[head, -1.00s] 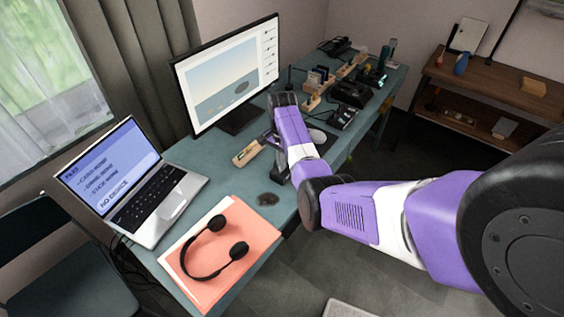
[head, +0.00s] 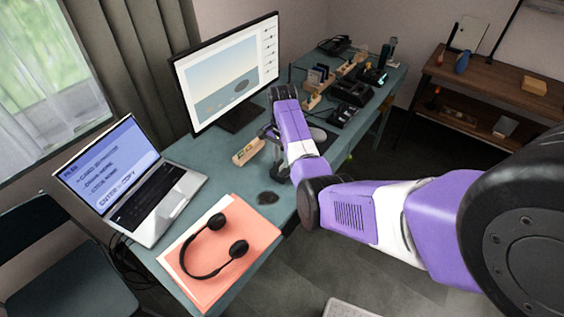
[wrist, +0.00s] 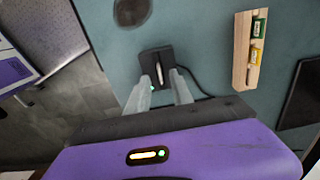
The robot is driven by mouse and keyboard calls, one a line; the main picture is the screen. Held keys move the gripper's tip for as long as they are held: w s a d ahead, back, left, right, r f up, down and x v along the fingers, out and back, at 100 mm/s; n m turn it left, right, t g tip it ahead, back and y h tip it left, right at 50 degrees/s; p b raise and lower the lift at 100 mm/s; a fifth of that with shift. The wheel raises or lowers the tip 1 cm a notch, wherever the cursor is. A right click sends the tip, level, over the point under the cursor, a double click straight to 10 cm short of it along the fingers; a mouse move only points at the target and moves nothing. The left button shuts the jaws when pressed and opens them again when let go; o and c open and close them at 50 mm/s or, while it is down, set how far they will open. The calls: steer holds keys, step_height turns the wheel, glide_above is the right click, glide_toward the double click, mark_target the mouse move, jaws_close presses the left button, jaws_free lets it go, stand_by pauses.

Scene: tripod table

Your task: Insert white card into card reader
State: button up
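The black card reader (wrist: 155,61) lies on the desk in the wrist view, with a cable running to the right and a small green light near my left fingertip. A thin pale strip (wrist: 160,74) at the reader, between my fingertips, looks like the white card's edge; most of the card is hidden. My gripper (wrist: 163,92) is right at the reader, its two pale fingers spread apart with a gap around the strip. In the head view my gripper (head: 271,135) is low over the desk, and my arm hides much of the reader.
A wooden holder (wrist: 250,52) with green and yellow pieces stands right of the reader; a dark round pad (wrist: 131,11) lies left. The laptop (head: 150,190) shows a last line like "ENTER = COPY". The monitor (head: 228,75), headphones (head: 207,272) and folder (head: 255,232) are nearby.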

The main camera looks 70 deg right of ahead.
mark_target(282, 165)
steer(key=shift+r, duration=2.75)
